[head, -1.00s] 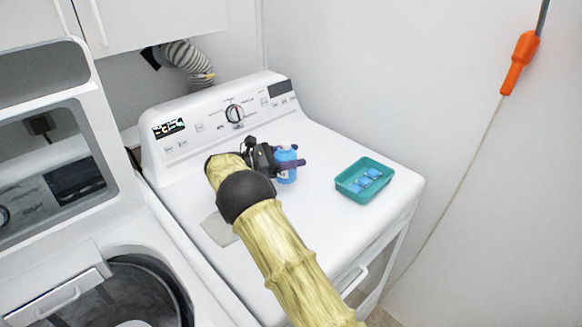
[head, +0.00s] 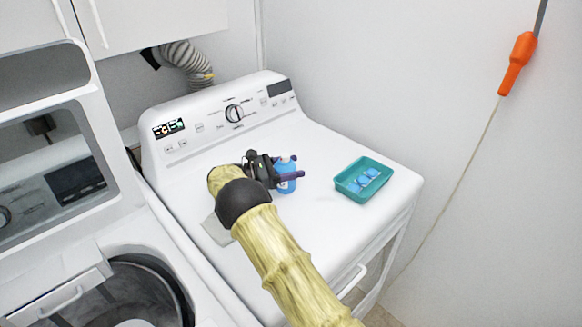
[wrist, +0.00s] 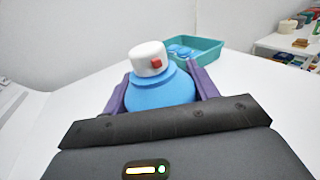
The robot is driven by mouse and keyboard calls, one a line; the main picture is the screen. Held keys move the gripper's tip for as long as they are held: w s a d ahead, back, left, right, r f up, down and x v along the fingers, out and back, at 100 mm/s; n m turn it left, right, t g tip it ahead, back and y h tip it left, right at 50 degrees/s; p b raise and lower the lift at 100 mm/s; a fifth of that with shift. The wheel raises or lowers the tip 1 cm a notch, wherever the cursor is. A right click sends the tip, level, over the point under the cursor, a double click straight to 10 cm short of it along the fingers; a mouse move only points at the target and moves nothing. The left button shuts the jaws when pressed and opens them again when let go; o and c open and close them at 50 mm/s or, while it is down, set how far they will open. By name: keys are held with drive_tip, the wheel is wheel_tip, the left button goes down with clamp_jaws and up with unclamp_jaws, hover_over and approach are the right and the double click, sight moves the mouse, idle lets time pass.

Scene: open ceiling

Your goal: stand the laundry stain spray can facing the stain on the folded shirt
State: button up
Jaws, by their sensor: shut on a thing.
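The laundry stain spray can (head: 287,184) is blue with a white label in the head view. In the wrist view the can (wrist: 160,92) shows a blue shoulder and a white cap with a red nozzle at the cap's right front. My gripper (head: 292,176) is shut on the can, its purple fingers on either side; the wrist view shows the same grip (wrist: 160,98). The can is upright; I cannot tell whether its base touches the dryer top. The folded shirt (head: 217,230) is a grey patch left of my arm, mostly hidden by it. No stain is visible.
A teal tray (head: 343,188) with several blue-and-white packets stands to the right on the white dryer top (head: 318,150); the wrist view shows it behind the can (wrist: 208,52). The control panel (head: 200,120) rises at the back. An open washer (head: 60,250) is at left.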

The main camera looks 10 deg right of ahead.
drive_tip(key=o, duration=1.4)
drive_tip(key=shift+r, duration=0.15)
drive_tip(key=a+b, duration=0.1)
drive_tip(key=a, duration=0.2)
drive_tip(key=s+a, duration=0.1)
drive_tip(key=a, duration=0.3)
drive_tip(key=a+b, duration=0.1)
drive_tip(key=a, duration=0.3)
drive_tip(key=shift+s+f+b, duration=0.25)
drive_tip(key=shift+s+b, duration=0.1)
drive_tip(key=shift+s+a+r, duration=0.1)
drive_tip(key=shift+a+r, duration=0.05)
drive_tip(key=shift+a, duration=0.25)
